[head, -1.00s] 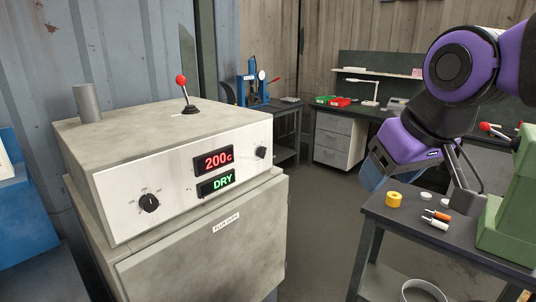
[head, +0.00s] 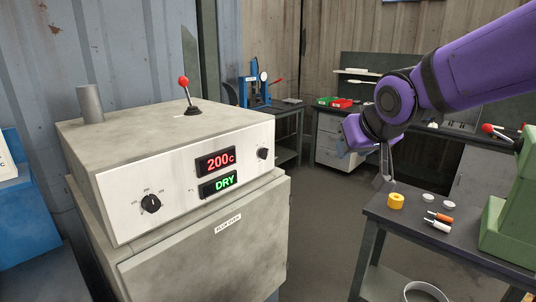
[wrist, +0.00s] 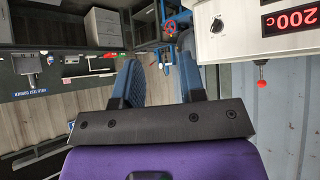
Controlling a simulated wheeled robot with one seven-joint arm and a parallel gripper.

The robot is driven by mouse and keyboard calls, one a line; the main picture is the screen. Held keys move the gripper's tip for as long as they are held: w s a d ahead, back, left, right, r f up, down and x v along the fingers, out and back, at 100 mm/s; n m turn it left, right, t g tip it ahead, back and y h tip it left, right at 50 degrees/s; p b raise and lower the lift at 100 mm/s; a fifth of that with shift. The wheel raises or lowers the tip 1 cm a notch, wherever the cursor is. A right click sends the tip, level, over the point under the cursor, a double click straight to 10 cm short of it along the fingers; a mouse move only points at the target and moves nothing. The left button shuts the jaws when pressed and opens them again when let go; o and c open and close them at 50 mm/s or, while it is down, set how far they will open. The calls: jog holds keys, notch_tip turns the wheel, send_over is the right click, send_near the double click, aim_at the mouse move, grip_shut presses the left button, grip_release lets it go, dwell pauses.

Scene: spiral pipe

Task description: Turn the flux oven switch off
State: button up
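The flux oven (head: 170,255) is a grey box with a white front panel at the left of the head view. Its displays (head: 217,172) read a red "200c" and a green "DRY". A lever switch with a red ball (head: 184,82) stands up on the oven's top. It also shows in the wrist view (wrist: 262,83), upside down at the right. A black dial (head: 150,203) and a small black knob (head: 262,153) sit on the panel. My gripper (wrist: 157,72) is open and empty, with its two blue fingers apart. It is right of the oven, clear of it.
A dark workbench (head: 385,225) at the right holds a yellow ring (head: 396,201), small discs, two small handled items and a green machine (head: 505,215) with a red-tipped lever. A blue press (head: 254,88) stands behind the oven. Floor between oven and bench is open.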

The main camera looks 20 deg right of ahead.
jog(key=w+f+t+y, duration=0.2)
jog(key=w+f+t, duration=0.2)
jog(key=w, duration=0.9)
jog(key=n+t+y, duration=0.1)
jog(key=t+y, duration=0.2)
jog(key=y, duration=0.5)
send_near(268, 152)
jog(key=x, duration=1)
jog(key=shift+s, duration=0.1)
jog(key=shift+f, duration=0.1)
jog(key=c, duration=0.6)
jog(key=shift+o, duration=0.2)
